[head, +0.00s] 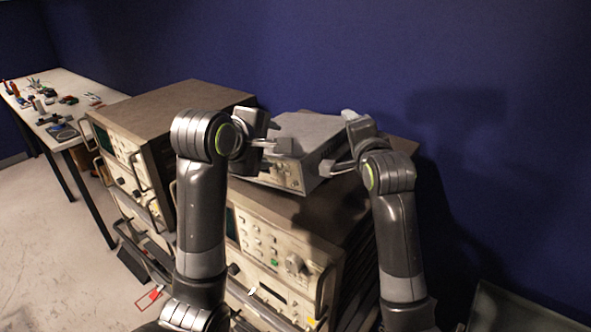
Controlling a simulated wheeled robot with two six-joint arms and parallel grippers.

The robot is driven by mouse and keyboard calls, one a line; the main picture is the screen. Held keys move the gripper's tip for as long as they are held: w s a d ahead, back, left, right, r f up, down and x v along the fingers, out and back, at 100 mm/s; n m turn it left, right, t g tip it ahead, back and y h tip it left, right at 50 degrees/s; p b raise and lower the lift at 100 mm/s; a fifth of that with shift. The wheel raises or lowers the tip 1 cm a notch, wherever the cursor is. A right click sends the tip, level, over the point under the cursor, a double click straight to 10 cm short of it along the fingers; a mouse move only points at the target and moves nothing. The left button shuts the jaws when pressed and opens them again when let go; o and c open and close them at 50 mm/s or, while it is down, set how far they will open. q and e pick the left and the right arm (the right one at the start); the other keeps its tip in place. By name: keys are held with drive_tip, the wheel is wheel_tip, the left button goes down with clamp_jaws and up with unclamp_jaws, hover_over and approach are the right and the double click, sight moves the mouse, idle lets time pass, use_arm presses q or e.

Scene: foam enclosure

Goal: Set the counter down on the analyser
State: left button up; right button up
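The counter (312,130) is a small grey box with a pale front panel. It is over the top of the analyser (282,246), a larger cream-fronted instrument with a screen, buttons and a brown top. A dark shadow lies on the analyser's top to the right of the counter. I cannot tell whether the counter touches that top. My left gripper (284,146) is at the counter's left front, and my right gripper (338,168) is at its right front side. Both appear to meet the counter, but their finger closure is unclear. My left arm hides part of the analyser.
Another brown-topped instrument stack (165,110) stands close on the left. A white table (85,85) with small tools is at the far left. A blue wall (400,60) rises behind. A dark panel (520,310) is at the lower right.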

use_arm(q)
drive_tip(key=o, duration=0.4)
drive_tip(key=shift+a+f, duration=0.1)
drive_tip(key=shift+a, duration=0.1)
use_arm(e)
drive_tip(key=shift+a+r, duration=0.1)
drive_tip(key=shift+r, duration=0.05)
drive_tip(key=o, duration=0.5)
use_arm(q)
drive_tip(key=shift+o, duration=0.2)
use_arm(e)
drive_tip(key=shift+s, duration=0.1)
drive_tip(key=shift+s, duration=0.55)
use_arm(q)
drive_tip(key=shift+a, duration=0.15)
use_arm(e)
drive_tip(key=s, duration=0.3)
drive_tip(key=s+d+r, duration=0.1)
drive_tip(key=s, duration=0.6)
drive_tip(key=shift+s+d+r, duration=0.25)
drive_tip(key=shift+s, duration=0.15)
